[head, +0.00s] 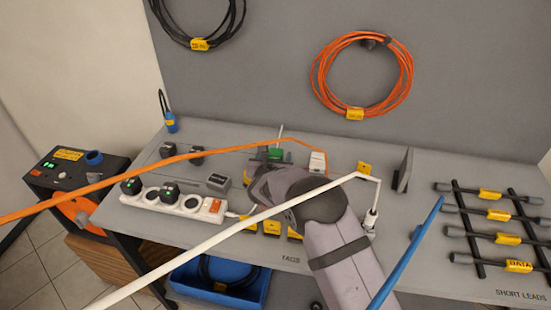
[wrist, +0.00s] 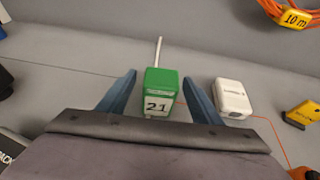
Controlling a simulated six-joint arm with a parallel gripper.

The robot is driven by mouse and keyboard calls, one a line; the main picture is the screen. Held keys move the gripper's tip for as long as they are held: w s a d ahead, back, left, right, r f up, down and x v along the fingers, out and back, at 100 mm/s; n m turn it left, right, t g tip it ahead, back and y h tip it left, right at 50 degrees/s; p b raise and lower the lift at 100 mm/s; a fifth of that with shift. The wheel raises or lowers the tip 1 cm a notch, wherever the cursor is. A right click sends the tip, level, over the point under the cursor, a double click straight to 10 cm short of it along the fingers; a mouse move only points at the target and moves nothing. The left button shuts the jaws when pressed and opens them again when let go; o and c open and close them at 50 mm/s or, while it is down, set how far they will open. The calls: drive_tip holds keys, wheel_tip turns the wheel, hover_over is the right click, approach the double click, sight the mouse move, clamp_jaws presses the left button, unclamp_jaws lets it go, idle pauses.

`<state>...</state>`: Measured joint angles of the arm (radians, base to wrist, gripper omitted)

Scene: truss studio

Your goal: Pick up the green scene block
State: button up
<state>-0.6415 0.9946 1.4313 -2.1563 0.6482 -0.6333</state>
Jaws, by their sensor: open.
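The green scene block (wrist: 161,84) stands on the grey table in the wrist view, with a white label reading 21 on its near face. A thin white rod rises behind it. In the head view only part of the green block (head: 276,153) shows behind my arm. My gripper (wrist: 162,95) is open, with one blue finger on the left of the block and the other on its right. A gap shows on each side of the block. The fingers appear apart from it, and nothing is held.
A white box (wrist: 232,98) stands just right of the right finger. A yellow tag (wrist: 303,113) lies farther right. A white power strip (head: 172,200) with black plugs lies left of my arm. Orange, white and blue cables cross the head view in front. A grey panel (head: 250,75) stands behind.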

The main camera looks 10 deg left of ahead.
drive_tip(key=shift+w+f, duration=0.1)
drive_tip(key=shift+w, duration=0.05)
drive_tip(key=shift+c, duration=0.3)
drive_tip(key=c, duration=1.1)
